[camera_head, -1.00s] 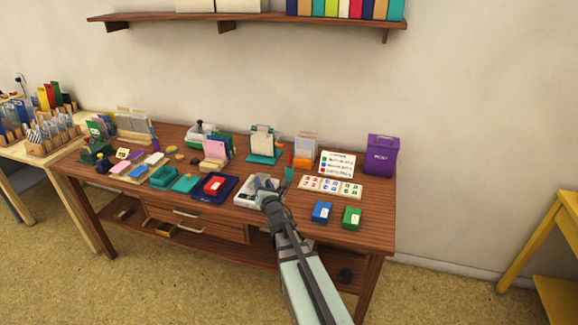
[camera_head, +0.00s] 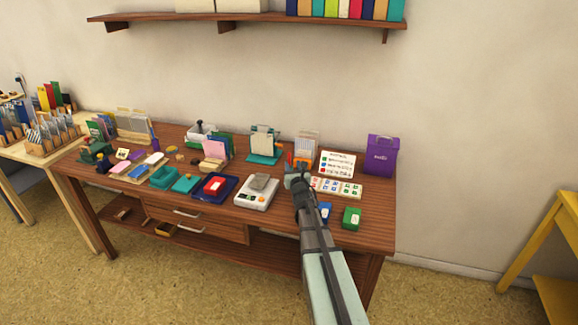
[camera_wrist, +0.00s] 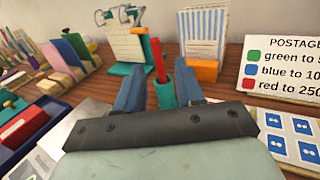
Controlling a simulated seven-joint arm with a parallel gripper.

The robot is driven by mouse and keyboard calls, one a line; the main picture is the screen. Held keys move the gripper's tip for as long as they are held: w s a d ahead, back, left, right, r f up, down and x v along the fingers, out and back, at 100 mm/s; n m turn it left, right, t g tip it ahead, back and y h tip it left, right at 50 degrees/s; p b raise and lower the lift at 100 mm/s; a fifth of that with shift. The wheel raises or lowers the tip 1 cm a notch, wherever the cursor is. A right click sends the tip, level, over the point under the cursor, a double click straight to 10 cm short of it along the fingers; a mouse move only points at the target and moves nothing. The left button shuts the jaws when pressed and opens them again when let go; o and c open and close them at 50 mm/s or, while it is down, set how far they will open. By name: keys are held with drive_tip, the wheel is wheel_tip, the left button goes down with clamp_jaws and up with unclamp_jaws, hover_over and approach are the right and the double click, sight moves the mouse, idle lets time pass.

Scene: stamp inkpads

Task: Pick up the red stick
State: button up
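The red stick (camera_wrist: 158,60) stands nearly upright in a small teal holder (camera_wrist: 165,92) in the wrist view. Its upper part is clear above the holder. My gripper (camera_wrist: 160,86) is open, with one blue-grey finger on each side of the holder in the picture; I cannot tell whether either finger touches it. In the head view the red stick (camera_head: 289,158) shows just behind my gripper (camera_head: 297,172), which hides most of the holder.
A card rack with an orange base (camera_wrist: 204,70) and a teal clip stand (camera_wrist: 125,68) are close behind. A scale (camera_head: 256,199) stands left, with blue and green boxes (camera_head: 352,217) at front right.

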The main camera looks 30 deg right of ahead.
sight(289, 158)
drive_tip(key=shift+a+x, duration=0.2)
drive_tip(key=shift+x, duration=3.55)
drive_tip(key=shift+f, duration=0.1)
drive_tip(key=shift+c, duration=0.2)
clamp_jaws()
